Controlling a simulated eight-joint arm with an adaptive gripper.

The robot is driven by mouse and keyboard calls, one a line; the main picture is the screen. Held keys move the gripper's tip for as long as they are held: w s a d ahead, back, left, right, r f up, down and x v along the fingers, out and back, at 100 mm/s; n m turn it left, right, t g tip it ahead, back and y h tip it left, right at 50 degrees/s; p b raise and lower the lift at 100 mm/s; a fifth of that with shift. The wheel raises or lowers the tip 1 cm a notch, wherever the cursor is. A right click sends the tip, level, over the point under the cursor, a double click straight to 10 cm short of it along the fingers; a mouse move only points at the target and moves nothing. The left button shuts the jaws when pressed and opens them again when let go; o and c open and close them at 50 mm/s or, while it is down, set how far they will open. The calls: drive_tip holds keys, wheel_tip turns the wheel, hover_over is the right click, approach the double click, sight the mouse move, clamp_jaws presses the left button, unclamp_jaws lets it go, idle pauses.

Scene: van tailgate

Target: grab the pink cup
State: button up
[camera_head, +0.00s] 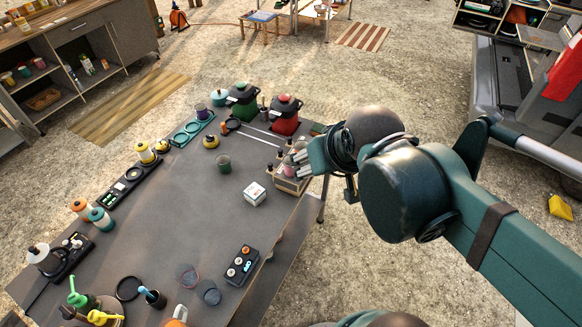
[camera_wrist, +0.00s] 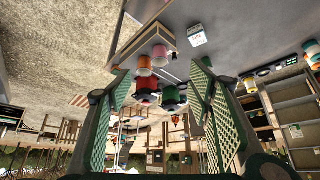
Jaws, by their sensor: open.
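A small pale pink cup (camera_wrist: 144,63) shows beside an orange cup (camera_wrist: 160,54) at the wooden caddy (camera_wrist: 143,42) in the wrist view. In the head view the caddy (camera_head: 290,186) stands on the grey table's right edge, and the pink cup (camera_head: 289,170) is partly hidden there among other items. My gripper (camera_head: 303,163) comes in from the right, close to the caddy. In the wrist view my gripper (camera_wrist: 160,78) has its two green lattice fingers spread apart with nothing between them. The cups appear beyond the fingertips.
A white box (camera_head: 254,194) stands left of the caddy. A dark green cup (camera_head: 224,164) stands mid-table. The table's centre is mostly clear.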

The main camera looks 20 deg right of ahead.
drive_tip(key=w+f+m+g+p, duration=0.3)
drive_tip(key=w+f, duration=0.4)
drive_tip(key=w, duration=0.3)
drive_tip(key=w+f+m+g+p, duration=0.3)
drive_tip(key=w+f+m, duration=0.3)
drive_tip(key=w, duration=0.4)
drive_tip(key=shift+d+f+g, duration=0.15)
drive_tip(key=shift+f+g, duration=0.25)
drive_tip(key=shift+f, duration=0.2)
drive_tip(key=shift+f, duration=0.15)
idle(0.4)
drive_tip(key=shift+f, duration=1.15)
drive_tip(key=shift+w+f, duration=0.15)
drive_tip(key=shift+f, duration=2.45)
